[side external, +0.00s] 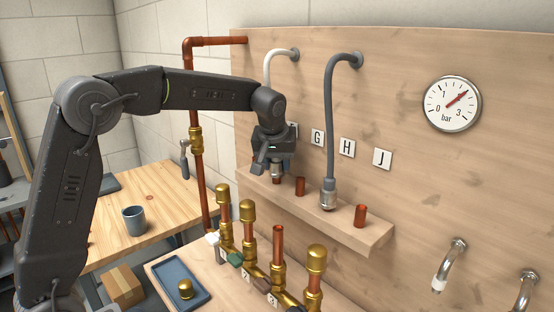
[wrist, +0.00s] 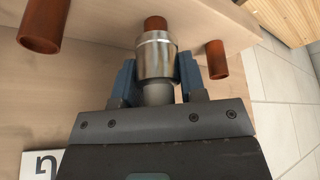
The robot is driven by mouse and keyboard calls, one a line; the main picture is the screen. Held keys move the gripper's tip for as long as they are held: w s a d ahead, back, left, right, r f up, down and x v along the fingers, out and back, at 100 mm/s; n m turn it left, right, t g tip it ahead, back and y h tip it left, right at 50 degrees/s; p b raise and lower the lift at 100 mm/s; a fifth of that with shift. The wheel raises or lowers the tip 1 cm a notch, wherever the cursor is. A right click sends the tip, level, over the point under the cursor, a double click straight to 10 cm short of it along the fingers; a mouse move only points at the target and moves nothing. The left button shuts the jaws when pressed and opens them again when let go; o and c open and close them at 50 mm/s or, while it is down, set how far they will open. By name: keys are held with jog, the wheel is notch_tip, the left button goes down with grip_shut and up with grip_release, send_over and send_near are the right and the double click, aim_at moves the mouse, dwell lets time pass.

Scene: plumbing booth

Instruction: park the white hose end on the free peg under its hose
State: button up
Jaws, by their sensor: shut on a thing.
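The white hose (side external: 270,66) comes out of the wooden wall and drops behind my arm. Its metal end (wrist: 157,57) is between the blue fingers of my gripper (wrist: 158,75), which is shut on it. In the side view my gripper (side external: 272,166) is low over the left part of the peg shelf. The hose end's mouth lines up with a copper peg (wrist: 155,23) just beyond it; I cannot tell how far it is over the peg. Bare copper pegs stand on either side in the wrist view, one left (wrist: 40,30) and one right (wrist: 217,62).
The grey hose (side external: 329,110) has its end (side external: 328,198) down on the shelf (side external: 340,232), between two bare pegs (side external: 300,187) (side external: 360,215). Brass-capped pipes (side external: 247,212) stand in front below. A gauge (side external: 452,104) and letter plates (side external: 347,148) are on the wall.

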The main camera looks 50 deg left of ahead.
jog(key=shift+f, duration=0.8)
jog(key=o, duration=1)
jog(key=shift+r, duration=0.1)
jog(key=v, duration=1.4)
jog(key=shift+r, duration=2.95)
jog(key=s+d+f+m+h, duration=0.1)
jog(key=s+f+m, duration=0.1)
jog(key=s+f, duration=0.4)
jog(key=s+d+f+m+t, duration=0.1)
jog(key=s+d+f+m, duration=0.1)
jog(key=s+f, duration=0.4)
jog(key=s+d+f+m+h, duration=0.1)
jog(key=s+f, duration=0.5)
jog(key=s, duration=0.8)
jog(key=shift+s+d+f+m+t+h, duration=0.1)
jog(key=shift+d+m+t+h, duration=0.2)
jog(key=shift+m, duration=0.35)
jog(key=shift+s+d+f+m+t, duration=0.1)
jog(key=shift+d+m, duration=0.3)
jog(key=shift+m, duration=0.25)
